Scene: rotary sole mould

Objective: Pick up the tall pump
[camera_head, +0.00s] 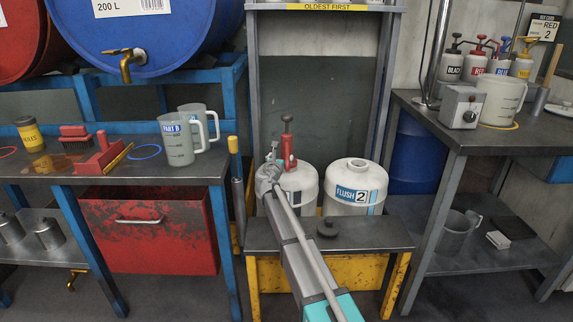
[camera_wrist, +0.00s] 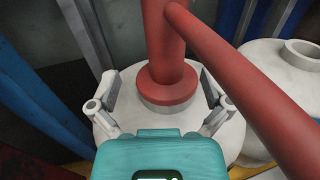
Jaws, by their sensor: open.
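The tall pump (camera_head: 288,148) is red with a dark knob on top and stands upright in the neck of a white canister (camera_head: 299,188) at the centre of the head view. In the wrist view the tall pump (camera_wrist: 166,45) rises from a red collar, and its thick red spout crosses to the lower right. My gripper (camera_wrist: 158,88) is open, with one finger on each side of the collar and visible gaps to it. In the head view my gripper (camera_head: 270,170) is at the pump's left and hides part of it and the canister.
A white canister labelled FLUSH 2 (camera_head: 354,188) stands close on the right. A grey rack (camera_head: 252,100) frames the canisters. Several small pumps (camera_head: 480,45) stand on the right bench (camera_head: 440,128).

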